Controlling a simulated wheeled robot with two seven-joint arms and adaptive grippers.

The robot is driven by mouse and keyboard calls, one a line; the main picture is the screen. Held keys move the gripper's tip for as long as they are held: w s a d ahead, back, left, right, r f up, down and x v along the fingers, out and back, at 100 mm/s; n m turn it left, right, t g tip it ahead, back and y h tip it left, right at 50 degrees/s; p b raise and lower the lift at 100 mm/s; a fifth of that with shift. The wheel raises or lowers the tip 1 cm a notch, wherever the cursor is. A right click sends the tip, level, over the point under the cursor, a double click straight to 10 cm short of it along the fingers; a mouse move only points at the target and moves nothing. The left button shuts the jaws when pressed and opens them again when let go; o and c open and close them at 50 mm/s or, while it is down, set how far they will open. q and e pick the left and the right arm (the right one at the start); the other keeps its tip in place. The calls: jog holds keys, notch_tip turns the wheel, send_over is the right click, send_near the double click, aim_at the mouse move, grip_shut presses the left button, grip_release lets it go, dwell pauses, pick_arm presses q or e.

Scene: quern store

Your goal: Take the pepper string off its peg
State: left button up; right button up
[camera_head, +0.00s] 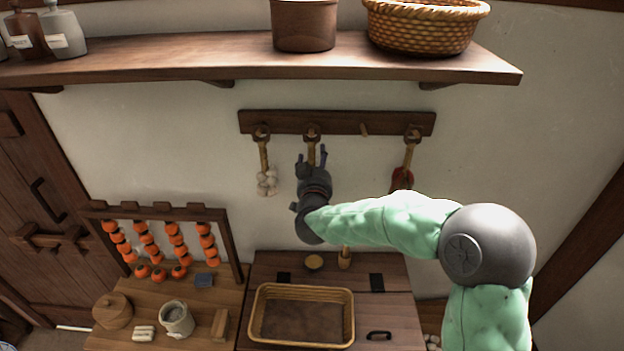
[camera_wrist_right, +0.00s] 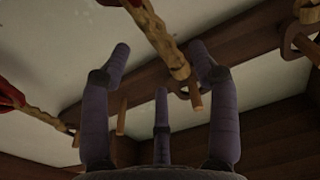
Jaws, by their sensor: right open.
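My right gripper (camera_head: 311,158) is open at the middle hanging string (camera_head: 311,150), on the wooden peg rail (camera_head: 340,122). In the right wrist view the fingers of my right gripper (camera_wrist_right: 161,62) stand apart around the braided cord of this string (camera_wrist_right: 160,38), just below its peg (camera_wrist_right: 195,97). The cord's loop is on the peg. A bit of red shows at the cord's edge of view; my gripper hides the lower part in the head view. Another string with red peppers (camera_head: 403,178) hangs at the rail's right end. I cannot tell which is meant. My left gripper is out of view.
A garlic string (camera_head: 267,180) hangs close left of my gripper. A bare peg (camera_head: 364,129) lies to its right. A shelf (camera_head: 250,62) juts out above. Below stand a chest with a shallow basket (camera_head: 302,343) and a rack of orange strings (camera_head: 160,210).

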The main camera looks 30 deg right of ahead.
aim_at(314, 155)
jog(key=p+x, duration=0.1)
jog(key=x, duration=0.3)
jog(key=shift+w+a+f, duration=0.1)
jog(key=shift+w+f, duration=0.05)
jog(key=shift+w, duration=0.1)
jog(key=shift+s, duration=0.1)
grip_shut()
